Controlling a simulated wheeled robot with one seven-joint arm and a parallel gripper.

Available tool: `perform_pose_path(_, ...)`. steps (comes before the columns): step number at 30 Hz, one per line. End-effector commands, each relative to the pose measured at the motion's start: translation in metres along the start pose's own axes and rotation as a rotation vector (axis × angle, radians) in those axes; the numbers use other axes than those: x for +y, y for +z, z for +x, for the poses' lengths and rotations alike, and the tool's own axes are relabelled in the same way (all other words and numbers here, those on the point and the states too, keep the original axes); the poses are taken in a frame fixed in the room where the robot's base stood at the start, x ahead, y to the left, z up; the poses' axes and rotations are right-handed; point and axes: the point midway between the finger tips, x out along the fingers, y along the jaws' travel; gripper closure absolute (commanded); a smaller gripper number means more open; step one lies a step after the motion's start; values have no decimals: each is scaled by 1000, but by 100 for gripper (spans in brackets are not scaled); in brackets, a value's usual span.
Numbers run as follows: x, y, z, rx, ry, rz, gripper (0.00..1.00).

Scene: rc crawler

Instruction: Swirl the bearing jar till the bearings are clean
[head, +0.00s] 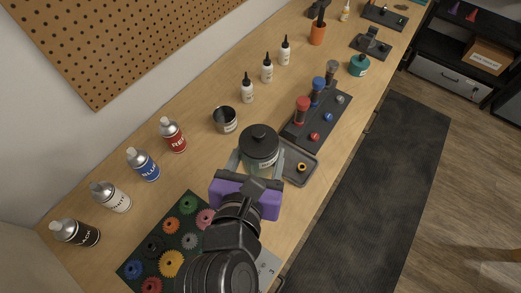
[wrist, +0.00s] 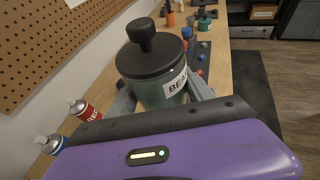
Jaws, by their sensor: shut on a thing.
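The bearing jar (head: 259,150) is a squat greenish glass jar with a black knobbed lid, seen mid-bench in the head view. In the wrist view the jar (wrist: 160,92) fills the upper middle, a white label starting "BEA" on its side. My gripper (head: 254,162), with a purple body, is shut on the jar, one grey finger on each side. The lid is on and the jar looks roughly upright. A dark tray (head: 306,172) with a small brass-coloured ring (head: 302,167) lies just right of it. I cannot make out the bearings inside the jar, or whether its base touches the bench.
A dark open cup (head: 225,120) stands left behind the jar. A black rack (head: 318,128) with red, blue and grey-topped items is to the right. Spray cans (head: 143,163) line the left, a gear mat (head: 168,245) lies in front, and white bottles (head: 267,68) stand behind.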

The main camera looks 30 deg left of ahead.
Motion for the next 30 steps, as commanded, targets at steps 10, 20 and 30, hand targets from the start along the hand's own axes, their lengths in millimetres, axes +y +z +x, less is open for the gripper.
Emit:
perform_pose_path(10,13,-11,-29,-1,2,1,92)
perform_pose_path(20,-7,-15,-39,-1,0,3,92)
perform_pose_path(30,-24,-16,-44,-3,0,2,92)
